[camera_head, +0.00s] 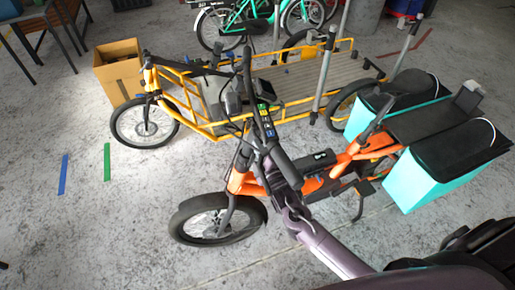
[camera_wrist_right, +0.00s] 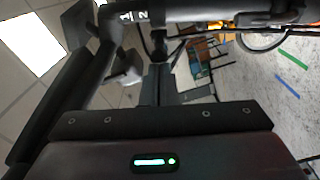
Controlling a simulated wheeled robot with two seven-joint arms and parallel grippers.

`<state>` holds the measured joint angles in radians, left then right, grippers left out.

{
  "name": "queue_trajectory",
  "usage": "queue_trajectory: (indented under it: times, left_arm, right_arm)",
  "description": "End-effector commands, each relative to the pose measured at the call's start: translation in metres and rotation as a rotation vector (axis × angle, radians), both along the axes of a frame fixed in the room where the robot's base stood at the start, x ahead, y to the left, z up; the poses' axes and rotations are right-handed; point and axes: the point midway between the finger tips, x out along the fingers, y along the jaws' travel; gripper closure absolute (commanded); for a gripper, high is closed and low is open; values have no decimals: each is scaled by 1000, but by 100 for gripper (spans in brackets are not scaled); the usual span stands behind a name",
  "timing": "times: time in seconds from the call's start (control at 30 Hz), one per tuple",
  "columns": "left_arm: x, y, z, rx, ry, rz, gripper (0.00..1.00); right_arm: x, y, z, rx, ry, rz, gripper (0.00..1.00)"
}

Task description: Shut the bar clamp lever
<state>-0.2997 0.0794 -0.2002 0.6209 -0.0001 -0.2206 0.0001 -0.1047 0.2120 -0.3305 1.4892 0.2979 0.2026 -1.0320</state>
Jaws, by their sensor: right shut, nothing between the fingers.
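The orange cargo bike (camera_head: 318,184) stands in the middle of the head view, its front wheel (camera_head: 218,220) to the left. My right arm reaches up from the bottom right, and my right gripper (camera_head: 260,104) is at the bike's handlebar (camera_head: 247,66). In the right wrist view the dark bar (camera_wrist_right: 205,13) crosses the top, just past my shut, empty right gripper (camera_wrist_right: 157,84). A dark fitting (camera_wrist_right: 270,17) sits on that bar. I cannot tell which part is the clamp lever or how it stands; the arm hides part of the handlebar area. My left gripper is not in view.
A yellow cargo bike (camera_head: 213,120) with a flat grey bed (camera_head: 298,82) stands close behind. Turquoise panniers (camera_head: 432,183) hang at the orange bike's rear. A cardboard box (camera_head: 119,72) is at the far left.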

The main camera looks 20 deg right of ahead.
Motion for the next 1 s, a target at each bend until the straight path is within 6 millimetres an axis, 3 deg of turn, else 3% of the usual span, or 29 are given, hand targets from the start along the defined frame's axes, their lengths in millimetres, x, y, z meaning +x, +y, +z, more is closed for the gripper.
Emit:
queue_trajectory:
  times: [0.63, 0.77, 1.0]
  left_arm:
    - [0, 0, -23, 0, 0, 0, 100]
    - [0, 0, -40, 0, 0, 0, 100]
    - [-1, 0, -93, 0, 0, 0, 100]
  right_arm:
    - [0, -8, -8, -3, -46, 145, 100]
    - [1, -15, -13, -6, -74, 231, 100]
    - [5, -33, -24, -4, -142, 444, 100]
